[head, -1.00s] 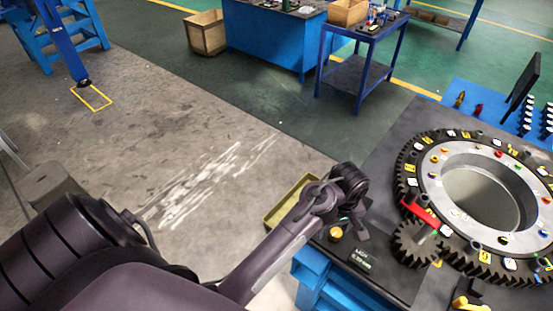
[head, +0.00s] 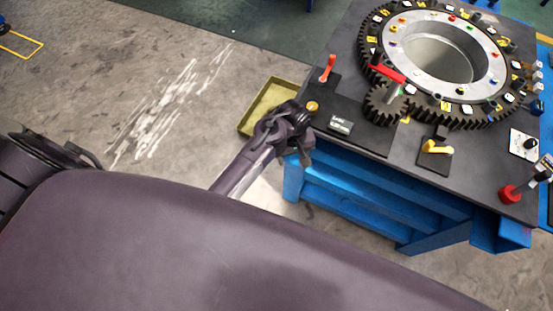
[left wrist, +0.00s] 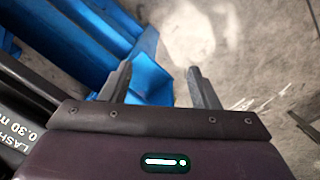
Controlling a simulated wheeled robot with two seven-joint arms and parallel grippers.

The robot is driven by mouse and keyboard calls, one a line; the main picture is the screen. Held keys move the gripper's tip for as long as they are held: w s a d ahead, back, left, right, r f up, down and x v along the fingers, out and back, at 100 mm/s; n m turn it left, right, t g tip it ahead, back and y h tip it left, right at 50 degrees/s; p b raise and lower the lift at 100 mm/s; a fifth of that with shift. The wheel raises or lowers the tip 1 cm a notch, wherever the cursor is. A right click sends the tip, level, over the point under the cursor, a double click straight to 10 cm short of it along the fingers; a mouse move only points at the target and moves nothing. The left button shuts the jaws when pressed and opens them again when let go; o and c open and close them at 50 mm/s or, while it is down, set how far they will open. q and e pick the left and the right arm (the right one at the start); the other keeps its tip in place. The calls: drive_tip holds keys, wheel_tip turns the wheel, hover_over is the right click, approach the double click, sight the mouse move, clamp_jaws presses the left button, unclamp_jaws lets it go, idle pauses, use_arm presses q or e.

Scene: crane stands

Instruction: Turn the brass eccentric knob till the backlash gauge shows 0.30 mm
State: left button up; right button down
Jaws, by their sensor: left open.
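The brass eccentric knob (head: 312,106) stands at the near left edge of the dark stand top, beside a small gear (head: 386,103). The backlash gauge (head: 341,125) is a small black display to its right. In the left wrist view the gauge (left wrist: 22,128) is partly cut off and reads "LASH" and "0.30". My left gripper (head: 303,150) is in front of the knob, by the stand's edge. In the left wrist view the gripper (left wrist: 161,85) has its fingers apart, with nothing between them. The knob is not seen there. My right gripper is not in view.
A large toothed ring (head: 440,60) fills the stand top. A red lever (head: 327,68), a yellow lever (head: 437,147) and a red-based post (head: 510,194) stand around it. An olive tray (head: 262,110) is left of the knob. The blue frame (head: 370,195) is below; open floor lies left.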

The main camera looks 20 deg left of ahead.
use_arm(q)
drive_tip(key=s+f+m+b, duration=0.1)
drive_tip(key=s+f, duration=0.1)
drive_tip(key=f, duration=0.4)
drive_tip(key=s+a+f+m+b, duration=0.1)
drive_tip(key=s+f, duration=0.2)
drive_tip(key=f, duration=0.3)
drive_tip(key=s+f+m+b, duration=0.1)
drive_tip(key=s+f, duration=0.1)
drive_tip(key=f, duration=0.4)
drive_tip(key=shift+s+a+f, duration=0.15)
drive_tip(key=shift+s+f, duration=0.2)
drive_tip(key=shift+s, duration=0.05)
drive_tip(key=s+a+f+m+b, duration=0.3)
drive_tip(key=s+a+f, duration=0.1)
drive_tip(key=s+f, duration=0.7)
drive_tip(key=s+a+f+m+t+b, duration=0.1)
drive_tip(key=s+a+f+m+b, duration=0.3)
drive_tip(key=s+f, duration=0.7)
drive_tip(key=s, duration=0.5)
drive_tip(key=shift+a+f+y, duration=0.3)
drive_tip(key=shift+a+f, duration=0.05)
drive_tip(key=shift+f, duration=0.05)
drive_tip(key=shift+w, duration=0.1)
